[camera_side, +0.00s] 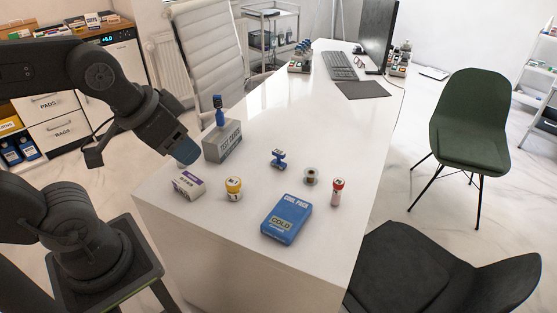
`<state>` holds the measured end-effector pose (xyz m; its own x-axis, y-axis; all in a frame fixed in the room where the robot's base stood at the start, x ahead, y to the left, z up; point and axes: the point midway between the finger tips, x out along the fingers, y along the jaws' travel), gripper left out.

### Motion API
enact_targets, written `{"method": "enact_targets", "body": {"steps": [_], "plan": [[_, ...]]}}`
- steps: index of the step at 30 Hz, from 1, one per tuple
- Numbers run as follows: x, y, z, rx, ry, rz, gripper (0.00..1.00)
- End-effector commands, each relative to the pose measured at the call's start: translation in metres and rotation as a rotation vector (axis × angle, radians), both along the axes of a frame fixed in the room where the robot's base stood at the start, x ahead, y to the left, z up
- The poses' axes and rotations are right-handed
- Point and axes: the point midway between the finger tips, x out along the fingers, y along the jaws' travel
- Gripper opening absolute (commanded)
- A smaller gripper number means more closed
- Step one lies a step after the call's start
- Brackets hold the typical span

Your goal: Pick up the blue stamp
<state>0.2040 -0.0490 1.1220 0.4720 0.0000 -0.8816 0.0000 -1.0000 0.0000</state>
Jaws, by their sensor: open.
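A small blue stamp-like piece (278,158) with a dark marking lies on the white table, right of the grey TEST CARDS box (222,142). Another upright blue piece with a dark top (219,112) stands on that box. I cannot tell for sure from shape alone which of the two is the blue stamp. My gripper (186,151) is at the table's left edge, left of the box and apart from both blue pieces. It is open, and its bluish tip points down and right. The gap between its fingers is hard to see from this side.
Near the front of the white table (210,235) are a purple-white carton (188,185), a yellow-capped jar (233,189), a blue cold pack (287,218), a metal spool-like piece (311,177) and a red-capped vial (337,191). A keyboard (338,66) and monitor stand farther back.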

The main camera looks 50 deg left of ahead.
Motion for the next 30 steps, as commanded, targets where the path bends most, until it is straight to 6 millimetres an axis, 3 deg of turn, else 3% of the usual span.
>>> {"method": "enact_targets", "body": {"steps": [6, 11, 15, 20, 26, 30], "plan": [[0.005, 0.001, 0.003, -0.008, 0.006, 0.022, 0.51], [0.038, 0.007, 0.017, -0.055, 0.052, 0.158, 0.51], [0.088, 0.017, 0.028, -0.119, 0.107, 0.36, 0.51], [0.149, 0.033, 0.026, -0.181, 0.16, 0.602, 0.51], [0.224, 0.056, 0.001, -0.24, 0.214, 0.914, 0.51], [0.272, 0.075, -0.031, -0.27, 0.24, 1.136, 0.51]]}}
